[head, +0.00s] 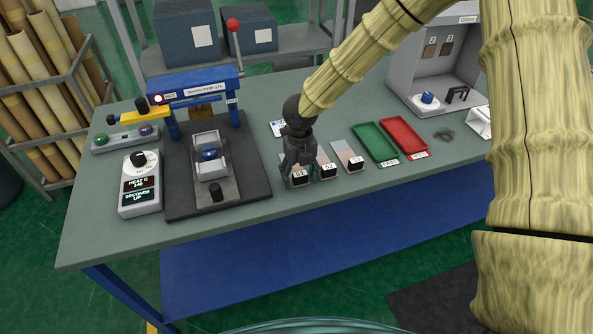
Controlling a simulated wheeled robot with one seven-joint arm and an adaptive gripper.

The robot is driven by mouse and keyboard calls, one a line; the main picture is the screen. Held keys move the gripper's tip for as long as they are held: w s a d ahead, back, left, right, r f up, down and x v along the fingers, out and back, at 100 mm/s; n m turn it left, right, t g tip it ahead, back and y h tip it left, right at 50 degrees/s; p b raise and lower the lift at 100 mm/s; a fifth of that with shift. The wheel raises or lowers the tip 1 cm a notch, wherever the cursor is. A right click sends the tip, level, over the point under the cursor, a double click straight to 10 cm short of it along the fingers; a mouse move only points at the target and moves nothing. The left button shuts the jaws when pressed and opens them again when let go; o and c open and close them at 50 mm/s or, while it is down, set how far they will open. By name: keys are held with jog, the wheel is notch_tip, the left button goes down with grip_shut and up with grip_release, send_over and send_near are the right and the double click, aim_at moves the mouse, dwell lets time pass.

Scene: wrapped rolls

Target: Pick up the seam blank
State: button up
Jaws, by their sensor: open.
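Three small stands with dark, labelled fronts stand in a row near the table's front edge. The left stand (300,181) is marked S1, and my gripper largely covers it. The middle stand (327,172) and the right stand (354,165) carry pale flat pieces, which look like seam blanks. My gripper (298,174) is open and points down at the left stand, its fingers at or just above it. I cannot tell whether the fingers touch anything. Any blank on the left stand is hidden behind the gripper.
A blue-framed press (205,92) with a red-knobbed lever stands on a dark mat (247,184), left of my gripper. A heat timer (140,184) is further left. A green tray (375,143) and a red tray (404,138) lie to the right, before a grey booth (402,72).

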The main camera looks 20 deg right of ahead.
jog(key=c, duration=1.1)
